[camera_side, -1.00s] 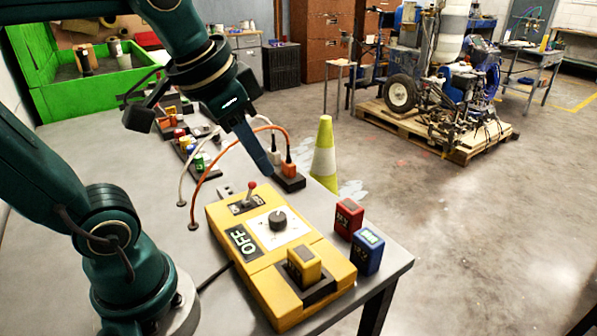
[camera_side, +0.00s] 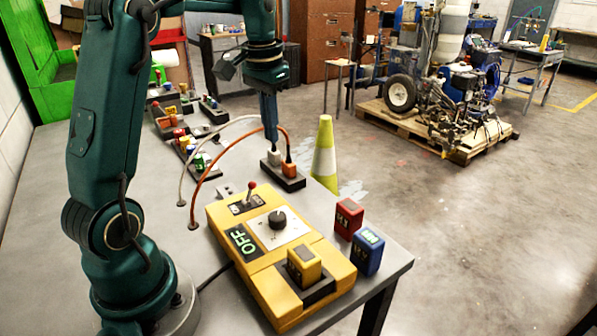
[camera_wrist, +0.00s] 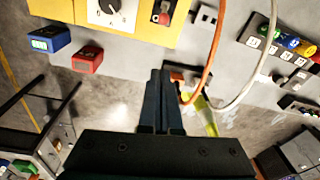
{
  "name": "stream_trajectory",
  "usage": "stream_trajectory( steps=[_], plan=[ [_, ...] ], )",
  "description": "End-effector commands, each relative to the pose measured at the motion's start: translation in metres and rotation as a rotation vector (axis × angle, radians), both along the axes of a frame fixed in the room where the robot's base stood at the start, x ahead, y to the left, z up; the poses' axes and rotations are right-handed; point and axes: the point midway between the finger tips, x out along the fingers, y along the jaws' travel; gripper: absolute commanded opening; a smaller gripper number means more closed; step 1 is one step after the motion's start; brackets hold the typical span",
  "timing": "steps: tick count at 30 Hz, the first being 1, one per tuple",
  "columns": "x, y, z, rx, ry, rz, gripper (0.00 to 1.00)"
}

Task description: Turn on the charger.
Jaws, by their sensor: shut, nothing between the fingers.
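The yellow charger (camera_side: 283,255) lies on the grey table in the side view, with a sign reading OFF (camera_side: 242,241). A red-tipped toggle lever (camera_side: 251,192) stands at its far end, and a black dial (camera_side: 277,220) sits on a white plate. A yellow battery (camera_side: 304,263) sits in its near slot. In the wrist view the charger (camera_wrist: 117,18) shows at the top, with the lever (camera_wrist: 164,14). My gripper (camera_side: 271,138) is shut and empty, pointing down above the plug block (camera_side: 283,180), beyond the charger. It also shows in the wrist view (camera_wrist: 160,75).
A red battery (camera_side: 348,218) and a blue battery (camera_side: 368,251) stand right of the charger. Orange and white cables (camera_side: 209,166) arch from the plugs to the table. Several small battery racks (camera_side: 180,135) stand further back. A traffic cone (camera_side: 325,155) is beyond the table edge.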

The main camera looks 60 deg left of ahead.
Motion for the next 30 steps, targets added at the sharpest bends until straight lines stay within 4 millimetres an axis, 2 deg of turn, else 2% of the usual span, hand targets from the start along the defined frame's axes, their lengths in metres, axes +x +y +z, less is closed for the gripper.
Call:
stream_trajectory(
  steps=[9, 14, 30],
  plan=[
    [0.000, 0.001, 0.000, 0.001, -0.001, 0.003, 0.00],
    [0.000, 0.001, -0.010, 0.000, 0.001, 0.002, 0.00],
    [0.008, 0.006, -0.103, -0.002, 0.005, 0.002, 0.00]
  ],
)
